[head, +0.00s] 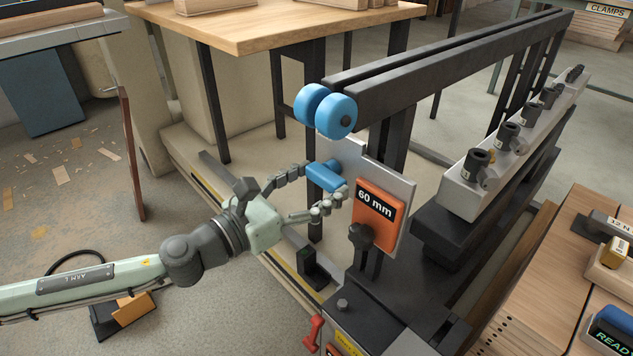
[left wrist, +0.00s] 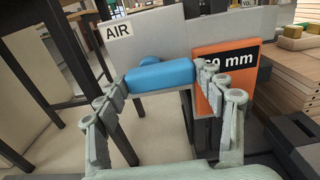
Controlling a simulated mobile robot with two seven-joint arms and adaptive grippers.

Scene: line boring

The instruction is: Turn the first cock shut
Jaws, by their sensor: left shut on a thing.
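The cock's blue handle (head: 327,174) sits on a grey plate (head: 401,182) at the side of the black frame. In the left wrist view the blue handle (left wrist: 160,76) lies nearly level across the picture, under a plate marked "AIR" (left wrist: 117,31). My left gripper (head: 325,181) is shut on the handle, with a finger at each end of it. The fingers (left wrist: 162,78) also show in the left wrist view. The cock's body behind the handle is mostly hidden. My right gripper is not in view.
An orange "60 mm" block (head: 376,211) is close to the right of the handle, with a black knob (head: 361,236) below it. Blue rollers (head: 336,115) stand above. A wooden table (head: 270,27) is behind. Floor at left is mostly open.

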